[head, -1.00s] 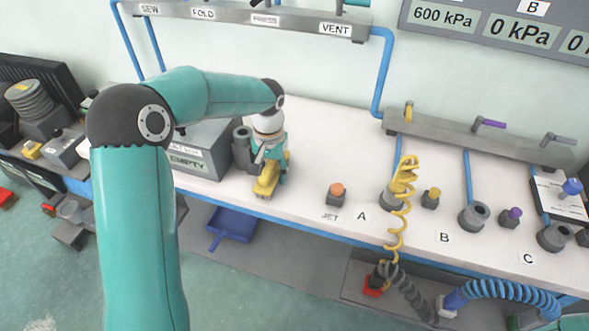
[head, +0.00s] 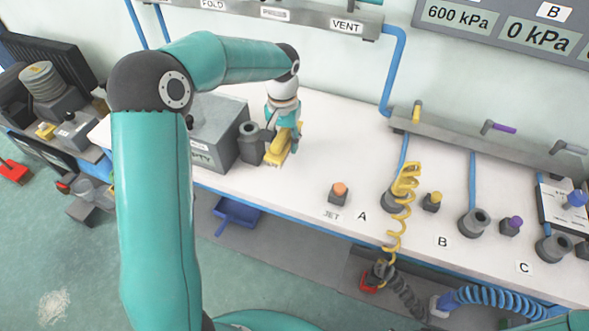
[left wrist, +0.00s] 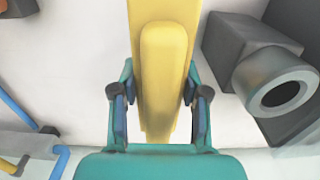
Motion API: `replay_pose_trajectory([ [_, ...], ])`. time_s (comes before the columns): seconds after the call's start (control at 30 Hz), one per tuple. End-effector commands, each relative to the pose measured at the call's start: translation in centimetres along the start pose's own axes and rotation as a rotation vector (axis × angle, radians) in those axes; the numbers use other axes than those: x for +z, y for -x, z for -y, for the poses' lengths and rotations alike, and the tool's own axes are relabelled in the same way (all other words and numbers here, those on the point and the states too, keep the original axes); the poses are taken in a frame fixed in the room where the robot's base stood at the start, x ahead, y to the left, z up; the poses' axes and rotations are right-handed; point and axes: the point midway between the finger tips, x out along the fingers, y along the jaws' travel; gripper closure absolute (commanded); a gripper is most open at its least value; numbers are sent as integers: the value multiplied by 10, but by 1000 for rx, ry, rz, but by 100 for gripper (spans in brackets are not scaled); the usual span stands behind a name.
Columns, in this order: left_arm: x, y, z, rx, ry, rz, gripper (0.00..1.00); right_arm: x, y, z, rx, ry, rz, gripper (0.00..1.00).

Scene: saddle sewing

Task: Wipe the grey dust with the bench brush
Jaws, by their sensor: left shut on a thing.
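My left gripper (head: 286,127) is shut on the yellow bench brush (head: 279,150), over the white bench top just right of a dark grey cylinder. The brush's paler bristle end points down towards the bench; I cannot tell whether it touches. In the left wrist view the brush (left wrist: 165,70) runs lengthwise between the two teal fingers of my left gripper (left wrist: 160,100). I see no grey dust on the visible bench top. A pale, powdery patch (head: 53,305) lies on the green floor at lower left; I cannot tell whether it is the dust. My right gripper is not in view.
A grey box (head: 213,130) and the dark cylinder (head: 250,142) stand left of the brush. An orange-topped button (head: 339,191) and a coiled yellow hose (head: 399,222) are to the right. A blue dustpan-like tray (head: 236,214) lies below the bench.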

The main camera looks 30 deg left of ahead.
Motion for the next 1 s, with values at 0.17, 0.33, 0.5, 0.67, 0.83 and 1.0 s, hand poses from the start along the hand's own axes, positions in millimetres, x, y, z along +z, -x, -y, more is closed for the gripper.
replay_pose_trajectory([
  [0.17,0,21,0,0,1,-1,93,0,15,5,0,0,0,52],
  [0.33,0,29,1,0,1,-1,93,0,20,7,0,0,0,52],
  [0.5,0,30,1,0,1,-1,93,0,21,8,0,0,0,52],
  [0.67,0,30,1,0,1,-1,93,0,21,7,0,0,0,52],
  [0.83,0,30,1,0,1,-1,93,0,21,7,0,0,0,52],
  [1.0,0,30,0,0,1,-1,93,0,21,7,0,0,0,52],
])
